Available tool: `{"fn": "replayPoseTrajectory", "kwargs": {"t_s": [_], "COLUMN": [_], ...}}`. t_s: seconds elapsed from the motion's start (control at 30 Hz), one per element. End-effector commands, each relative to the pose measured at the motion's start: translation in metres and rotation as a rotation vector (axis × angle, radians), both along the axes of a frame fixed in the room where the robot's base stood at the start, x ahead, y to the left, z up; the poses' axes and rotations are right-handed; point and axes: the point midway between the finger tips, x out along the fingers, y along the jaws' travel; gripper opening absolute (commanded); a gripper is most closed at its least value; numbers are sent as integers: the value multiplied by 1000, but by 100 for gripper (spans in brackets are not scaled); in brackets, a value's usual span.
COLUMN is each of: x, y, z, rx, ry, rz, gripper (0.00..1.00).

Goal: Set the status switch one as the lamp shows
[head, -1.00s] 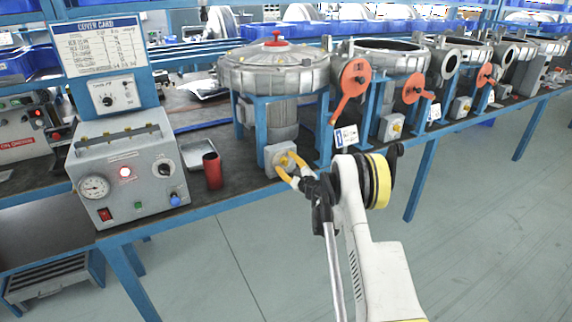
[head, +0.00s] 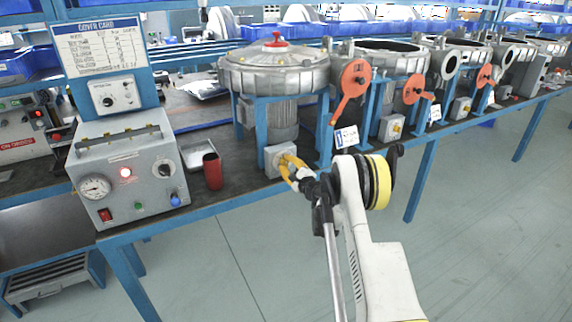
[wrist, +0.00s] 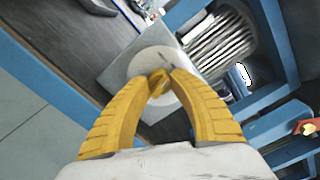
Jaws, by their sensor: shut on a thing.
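The status switch (head: 270,158) is a small grey box with a round plate and a yellow knob, on the blue frame under the nearest blower. In the wrist view its round plate (wrist: 142,66) faces me, and the yellow knob (wrist: 158,84) sits between my fingertips. My gripper (head: 284,161), with yellow fingers, is shut on the knob. The fingers partly hide the knob, so I cannot tell its setting. Which lamp the task means is not certain.
A dark red cup (head: 212,171) stands on the bench between the control box and the switch. The lidded blower (head: 273,70) stands above the switch. An orange lever (head: 350,92) hangs just right of it. The floor in front is clear.

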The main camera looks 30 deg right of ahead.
Motion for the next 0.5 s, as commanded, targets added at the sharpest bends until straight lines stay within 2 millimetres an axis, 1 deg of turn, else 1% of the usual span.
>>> {"fn": "replayPoseTrajectory", "kwargs": {"t_s": [0.2,0.5], "x": [0,0], "y": [-1,-1], "z": [0,0], "rx": [-185,-394], "ry": [-6,-14], "rz": [-2,-2], "gripper": [0,0]}}
